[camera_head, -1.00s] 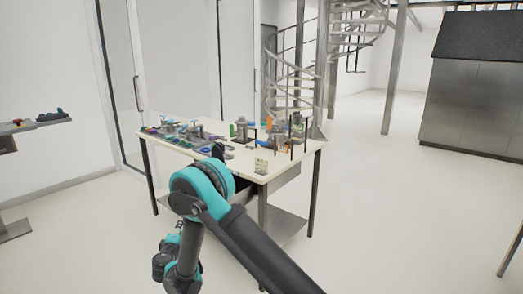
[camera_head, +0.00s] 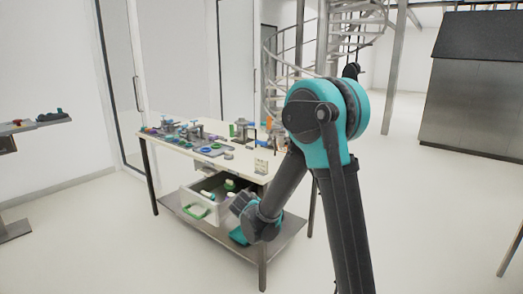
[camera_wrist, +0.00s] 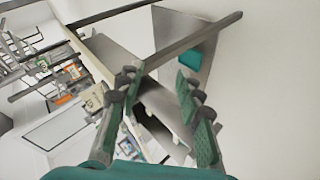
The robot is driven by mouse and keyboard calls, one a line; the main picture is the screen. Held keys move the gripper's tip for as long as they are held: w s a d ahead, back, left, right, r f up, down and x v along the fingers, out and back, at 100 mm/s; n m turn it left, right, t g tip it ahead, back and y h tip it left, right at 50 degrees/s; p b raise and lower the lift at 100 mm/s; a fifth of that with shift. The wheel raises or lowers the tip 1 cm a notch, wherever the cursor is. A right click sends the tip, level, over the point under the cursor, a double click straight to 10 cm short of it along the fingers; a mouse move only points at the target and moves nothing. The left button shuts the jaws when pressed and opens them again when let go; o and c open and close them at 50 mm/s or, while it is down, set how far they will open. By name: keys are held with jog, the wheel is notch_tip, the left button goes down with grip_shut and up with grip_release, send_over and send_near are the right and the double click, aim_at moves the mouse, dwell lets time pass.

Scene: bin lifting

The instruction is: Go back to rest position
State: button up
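My gripper (camera_wrist: 159,82) is open in the wrist view, with its two green-padded fingers wide apart and nothing between them. The table's grey metal parts show beyond the fingers. In the head view my arm bends down from a high elbow, and its wrist is in front of the table's right front part. The gripper's fingers cannot be made out there. A grey bin (camera_head: 207,213) with a green handle sits under the tabletop, left of my wrist. It has several green and white items in it.
The white-topped table (camera_head: 232,164) carries many small parts and fixtures. Its lower metal shelf (camera_head: 279,243) reaches right of the bin. A small teal thing (camera_wrist: 203,58) shows by the shelf in the wrist view. A spiral staircase (camera_head: 290,55) stands behind. The floor at right is clear.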

jog(key=s+d+m+g, duration=0.3)
jog(key=s+d+m, duration=0.1)
jog(key=s+d, duration=1)
jog(key=s+d+f+m+g+y, duration=0.1)
jog(key=s+d+m, duration=0.1)
jog(key=s, duration=0.5)
jog(key=s+d+f+m+g+y, duration=0.1)
jog(key=s+d+m+y, duration=0.1)
jog(key=s, duration=0.6)
jog(key=shift+s+d+f+m+g, duration=0.3)
jog(key=shift+w, duration=0.15)
